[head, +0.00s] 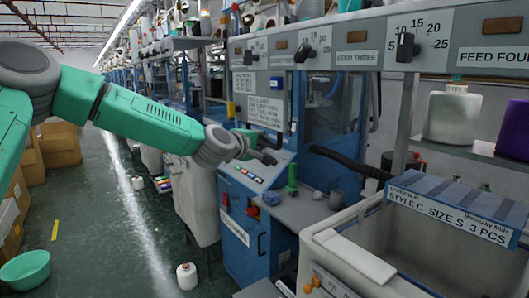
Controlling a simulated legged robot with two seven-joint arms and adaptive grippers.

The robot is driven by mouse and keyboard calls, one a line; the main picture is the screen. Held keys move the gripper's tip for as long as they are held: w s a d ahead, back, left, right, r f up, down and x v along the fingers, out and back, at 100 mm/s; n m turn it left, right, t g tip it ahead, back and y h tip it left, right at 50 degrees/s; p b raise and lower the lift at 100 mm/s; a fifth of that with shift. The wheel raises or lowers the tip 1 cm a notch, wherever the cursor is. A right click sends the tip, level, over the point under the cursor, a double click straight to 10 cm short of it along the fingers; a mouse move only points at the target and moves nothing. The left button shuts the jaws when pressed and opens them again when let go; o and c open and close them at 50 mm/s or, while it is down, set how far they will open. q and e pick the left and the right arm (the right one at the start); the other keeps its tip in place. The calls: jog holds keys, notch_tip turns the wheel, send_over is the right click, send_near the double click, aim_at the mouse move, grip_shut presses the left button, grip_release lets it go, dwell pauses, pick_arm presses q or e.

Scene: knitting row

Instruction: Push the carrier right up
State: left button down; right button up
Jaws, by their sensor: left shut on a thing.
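My left gripper (262,156) reaches in from the left and is in front of the blue machine's sloping control panel. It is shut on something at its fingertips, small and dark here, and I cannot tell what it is. I cannot pick out the carrier for certain; the gripper and wrist hide part of the panel. A green upright piece (292,178) stands on the grey ledge just right of and below the gripper, apart from it. My right gripper is not in view.
The blue machine (240,215) has coloured buttons. A dark hose (345,163) runs right of the gripper. A pale bin (350,240) with a labelled blue-grey box (455,208) fills the lower right. A yarn cone (187,276) and green basin (25,268) are on the floor; the aisle is mostly clear.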

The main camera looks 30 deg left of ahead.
aim_at(261, 111)
pick_arm(q)
notch_tip(261, 111, up, 9)
jog(key=p, duration=0.4)
jog(key=shift+a+f, duration=0.1)
jog(key=shift+w, duration=0.1)
jog(key=c, duration=2)
grip_release()
jog(key=shift+o, duration=1)
jog(key=shift+s, duration=0.2)
jog(key=shift+f, duration=0.1)
jog(key=s+r, duration=0.2)
jog(key=s, duration=0.9)
jog(key=shift+s, duration=0.35)
